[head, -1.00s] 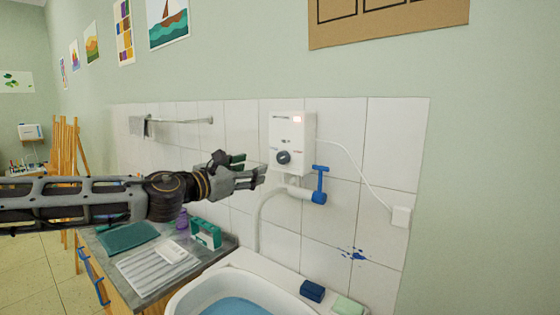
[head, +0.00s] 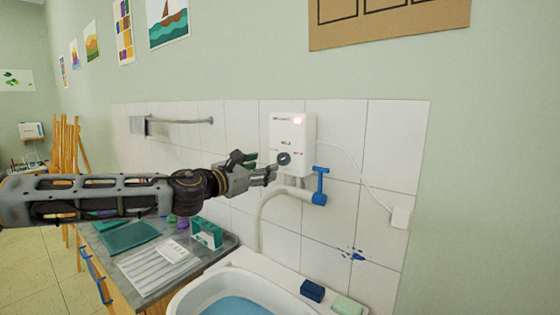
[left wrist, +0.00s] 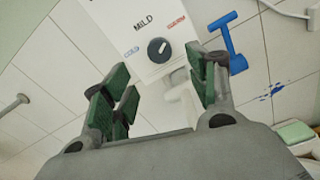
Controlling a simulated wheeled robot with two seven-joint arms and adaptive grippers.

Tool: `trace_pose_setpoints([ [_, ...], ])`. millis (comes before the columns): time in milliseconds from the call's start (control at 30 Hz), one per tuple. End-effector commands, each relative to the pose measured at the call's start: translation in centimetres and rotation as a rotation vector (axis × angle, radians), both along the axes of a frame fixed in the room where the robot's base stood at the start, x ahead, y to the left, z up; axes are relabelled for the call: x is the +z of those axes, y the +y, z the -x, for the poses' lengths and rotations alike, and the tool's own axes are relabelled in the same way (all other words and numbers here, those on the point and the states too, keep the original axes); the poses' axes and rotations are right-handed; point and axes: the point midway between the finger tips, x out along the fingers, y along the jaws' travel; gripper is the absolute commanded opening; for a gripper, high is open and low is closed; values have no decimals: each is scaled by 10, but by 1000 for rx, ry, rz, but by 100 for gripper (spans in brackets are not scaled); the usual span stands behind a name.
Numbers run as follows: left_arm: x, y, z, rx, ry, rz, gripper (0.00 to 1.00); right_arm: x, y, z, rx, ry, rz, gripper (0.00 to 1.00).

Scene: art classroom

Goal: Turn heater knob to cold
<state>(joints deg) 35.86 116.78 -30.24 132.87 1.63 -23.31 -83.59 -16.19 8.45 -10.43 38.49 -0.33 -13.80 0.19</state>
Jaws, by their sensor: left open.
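The white heater (head: 301,132) is fixed to the tiled wall. Its dark round knob (head: 284,158) also shows in the left wrist view (left wrist: 159,50), below the word MILD, with a blue COLD label (left wrist: 132,52) on the left and a red WARM label (left wrist: 176,22) on the right. The knob's white mark points up to the right. My left gripper (head: 268,172) is open and empty, close to the heater's lower left. In the left wrist view its green-padded fingers (left wrist: 160,92) stand apart, with the knob beyond them, between their tips. My right gripper is not in view.
A blue-handled tap (head: 319,186) and pipe sit just below the heater. A white basin (head: 262,284) with blue water stands beneath, with a blue sponge (head: 312,290) on its rim. A grey counter (head: 160,280) is at left. A cable runs right to a socket.

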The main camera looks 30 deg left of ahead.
Motion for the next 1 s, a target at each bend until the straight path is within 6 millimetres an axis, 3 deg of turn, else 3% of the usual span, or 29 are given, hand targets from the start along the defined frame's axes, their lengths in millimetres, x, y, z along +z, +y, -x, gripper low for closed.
trace_pose_setpoints([
  [367,0,-2,-19,-1,3,3,58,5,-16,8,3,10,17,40],
  [800,-1,-2,-39,1,1,5,58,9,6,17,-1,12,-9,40],
  [1000,-1,-4,-44,0,2,2,58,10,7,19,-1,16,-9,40],
])
